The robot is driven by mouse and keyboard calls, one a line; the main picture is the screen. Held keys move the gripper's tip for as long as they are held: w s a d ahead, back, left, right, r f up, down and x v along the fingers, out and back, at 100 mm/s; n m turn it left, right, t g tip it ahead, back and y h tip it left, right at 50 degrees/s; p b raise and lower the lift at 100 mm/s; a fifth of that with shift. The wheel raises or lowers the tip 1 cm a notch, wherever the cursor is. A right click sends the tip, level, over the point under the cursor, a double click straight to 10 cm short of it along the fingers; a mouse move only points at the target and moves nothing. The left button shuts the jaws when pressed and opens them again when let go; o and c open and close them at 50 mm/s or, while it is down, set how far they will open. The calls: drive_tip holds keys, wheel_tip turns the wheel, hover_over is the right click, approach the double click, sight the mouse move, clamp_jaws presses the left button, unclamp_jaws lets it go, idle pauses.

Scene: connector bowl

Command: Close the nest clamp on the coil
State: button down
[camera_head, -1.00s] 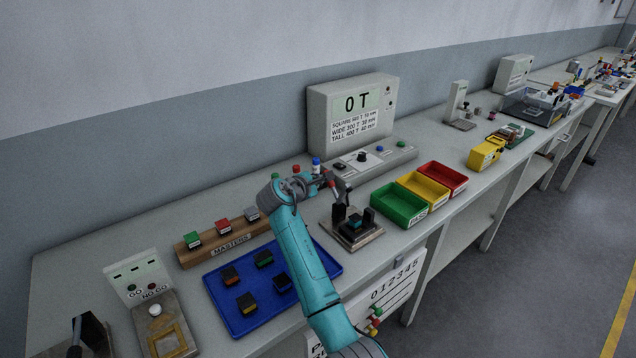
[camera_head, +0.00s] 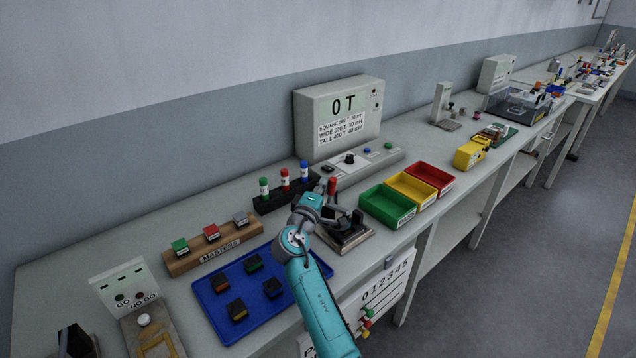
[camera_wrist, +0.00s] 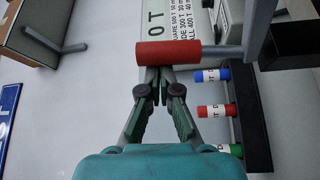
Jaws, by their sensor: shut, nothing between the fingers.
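The nest clamp (camera_head: 347,238) stands on the bench in the head view, a dark fixture on a light base plate. Its red handle (camera_head: 332,186) points up there. In the wrist view the red handle (camera_wrist: 168,52) lies across the picture on a grey rod, right in front of my fingertips. My gripper (camera_head: 326,203) is at the clamp's left side, next to the handle. In the wrist view my gripper (camera_wrist: 160,74) has its fingertips together and empty, very near or touching the handle; I cannot tell which. The coil is not clearly visible behind my gripper and the clamp parts.
A black rack with colour-capped cylinders (camera_head: 284,180) stands behind and left of my gripper. A blue tray (camera_head: 257,315) with several dark parts lies to the left. Green (camera_head: 388,207), yellow and red bins stand right of the clamp. The 0 T display box (camera_head: 340,117) is behind.

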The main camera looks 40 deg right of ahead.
drive_tip(key=shift+s+d+f, duration=0.1)
drive_tip(key=shift+s+f, duration=0.1)
drive_tip(key=shift+s, duration=0.85)
